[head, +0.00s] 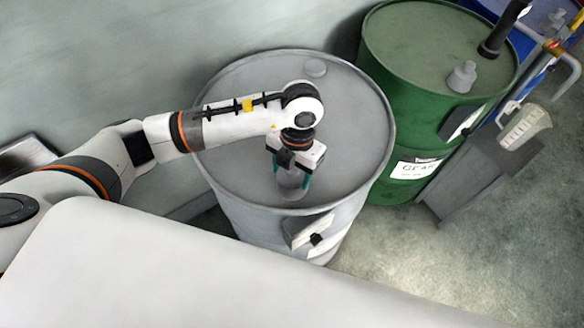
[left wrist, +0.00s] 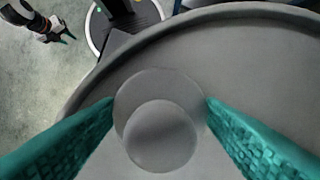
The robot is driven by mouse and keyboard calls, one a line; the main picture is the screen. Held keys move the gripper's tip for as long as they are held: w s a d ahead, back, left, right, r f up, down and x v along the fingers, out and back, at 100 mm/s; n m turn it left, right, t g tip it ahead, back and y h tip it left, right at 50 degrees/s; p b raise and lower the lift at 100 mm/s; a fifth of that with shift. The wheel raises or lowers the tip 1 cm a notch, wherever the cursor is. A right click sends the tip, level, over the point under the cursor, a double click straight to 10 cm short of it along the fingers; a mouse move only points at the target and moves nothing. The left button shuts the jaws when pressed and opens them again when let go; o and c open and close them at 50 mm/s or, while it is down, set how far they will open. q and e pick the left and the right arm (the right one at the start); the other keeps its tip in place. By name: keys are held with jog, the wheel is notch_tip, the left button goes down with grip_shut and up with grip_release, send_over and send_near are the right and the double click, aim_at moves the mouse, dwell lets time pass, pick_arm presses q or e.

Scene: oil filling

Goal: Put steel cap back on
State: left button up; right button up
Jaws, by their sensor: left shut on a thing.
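The steel cap (left wrist: 160,135) is a round grey piece with a smaller raised disc in its middle. It sits between the teal fingers of my left gripper (left wrist: 160,112), which are shut on its sides. In the head view the left gripper (head: 291,176) points down over the near part of the grey steel drum's top (head: 235,110), with the cap (head: 292,190) at its fingertips. I cannot tell whether the cap touches the drum top. My right gripper (left wrist: 66,36) shows small at the upper left of the left wrist view, away from the drum; its jaw opening is unclear.
A green drum (head: 400,60) with a grey fitting (head: 463,77) and a dark upright pipe (head: 498,35) stands behind right. A grey bin (head: 470,165) is beside it. Floor at the lower right is clear.

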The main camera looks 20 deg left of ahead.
pick_arm(q)
jog(key=o, duration=1.2)
jog(key=shift+o, duration=0.2)
notch_tip(320, 180, up, 12)
jog(key=w+b, duration=0.1)
jog(key=b, duration=0.1)
jog(key=shift+w+d, duration=0.25)
jog(key=shift+w, duration=0.1)
